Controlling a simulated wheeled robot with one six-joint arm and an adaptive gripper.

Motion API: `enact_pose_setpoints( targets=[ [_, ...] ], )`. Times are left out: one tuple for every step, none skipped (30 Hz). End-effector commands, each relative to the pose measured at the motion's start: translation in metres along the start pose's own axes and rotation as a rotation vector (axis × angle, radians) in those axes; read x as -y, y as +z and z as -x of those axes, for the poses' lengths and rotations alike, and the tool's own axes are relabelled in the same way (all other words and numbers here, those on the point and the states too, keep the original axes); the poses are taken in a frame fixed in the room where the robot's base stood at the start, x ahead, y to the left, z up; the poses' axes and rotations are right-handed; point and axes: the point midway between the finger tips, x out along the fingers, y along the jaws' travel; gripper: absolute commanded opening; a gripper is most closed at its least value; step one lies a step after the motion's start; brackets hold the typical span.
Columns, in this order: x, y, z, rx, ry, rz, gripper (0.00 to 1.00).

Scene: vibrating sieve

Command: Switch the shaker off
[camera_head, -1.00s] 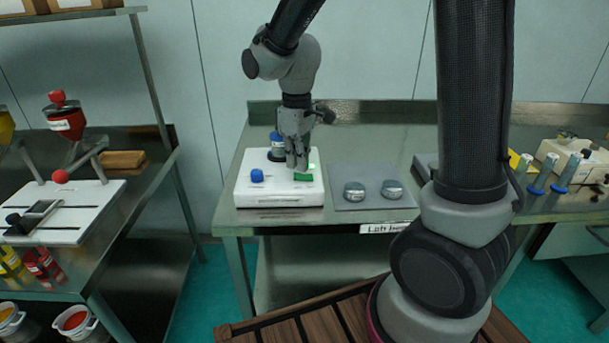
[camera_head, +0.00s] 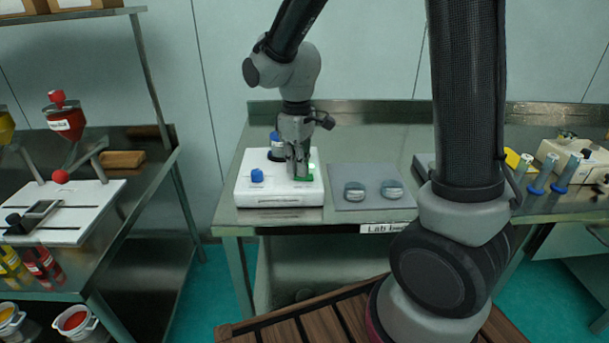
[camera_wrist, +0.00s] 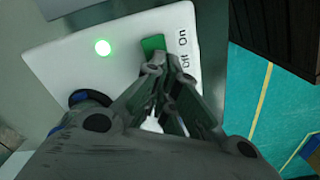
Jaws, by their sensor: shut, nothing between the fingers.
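The shaker (camera_head: 280,201) is a white box on the metal bench. Its green rocker switch (camera_wrist: 152,44) lies beside the printed words On and Off; in the head view the switch (camera_head: 312,179) is partly covered by my fingers. A round green light (camera_wrist: 102,47) glows on the white top. My gripper (camera_wrist: 157,64) is shut and empty, pointing down, with its fingertips over the Off end of the switch. I cannot tell whether they touch it. A blue-capped container (camera_head: 277,146) stands at the back of the shaker, and a blue knob (camera_head: 257,175) sits at its front left.
A grey mat (camera_head: 371,202) with two small round lidded containers (camera_head: 355,191) lies to the right of the shaker. A shelf with a red funnel (camera_head: 66,122) is at the left. The bench behind the mat is clear.

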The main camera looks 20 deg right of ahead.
Motion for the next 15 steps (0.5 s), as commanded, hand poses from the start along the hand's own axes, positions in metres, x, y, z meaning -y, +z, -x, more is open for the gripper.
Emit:
enact_pose_setpoints(
  targets=[
    [0.0001, 0.0002, -0.0009, 0.001, 0.0, 0.0, 0.0],
    [0.0001, 0.0002, -0.0013, 0.001, 0.0, 0.0, 0.0],
    [0.0001, 0.0002, -0.0019, 0.001, 0.0, 0.0, 0.0],
    [0.0001, 0.0002, -0.0024, 0.001, 0.0, 0.0, 0.0],
    [0.0001, 0.0002, -0.0028, 0.001, 0.0, 0.0, 0.0],
    [0.0001, 0.0002, -0.0034, 0.001, 0.0, 0.0, 0.0],
    [0.0001, 0.0002, -0.0039, 0.001, 0.0, 0.0, 0.0],
    [0.0001, 0.0002, -0.0044, 0.0, 0.0, 0.0, 0.0],
    [0.0001, 0.0002, -0.005, 0.0, 0.0, 0.0, 0.0],
    [0.0001, 0.0002, -0.0055, 0.0, 0.0, 0.0, 0.0],
    [0.0001, 0.0003, -0.006, 0.0, 0.0, 0.0, 0.0],
    [0.0001, 0.0003, -0.0066, 0.0, 0.0, 0.0, 0.0],
    [0.0001, 0.0002, -0.0068, 0.0, 0.0, 0.0, 0.0],
    [0.0001, 0.0002, -0.0066, 0.0, 0.0, 0.0, 0.0],
    [0.0001, 0.0002, -0.0059, 0.0, 0.0, 0.0, 0.0]
  ],
)
